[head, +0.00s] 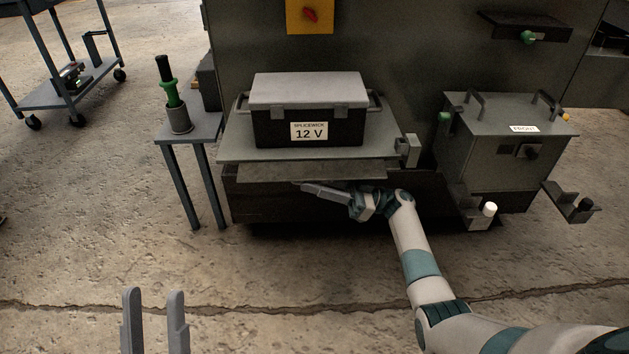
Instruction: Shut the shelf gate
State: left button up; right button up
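The shelf (226,148) sticks out from the dark cabinet and bears a black box with a grey lid (308,90). A flat grey plate, which looks like the shelf gate (310,171), runs along the shelf's front edge and lies folded down and outward. A small grey block (409,150) sits at the shelf's right end. My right gripper (303,187) is just below the gate's front edge, fingers pointing left; whether it touches the gate is unclear, and its finger gap is not clear. My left gripper (155,293) is open and empty, low at the left, away from the shelf.
A small side table (188,128) with a green-handled tool in a cup (180,116) stands left of the shelf. A grey lidded enclosure (505,150) with handles stands to the right, with small brackets near its base. The floor in front is clear.

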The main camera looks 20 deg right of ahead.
grip_shut()
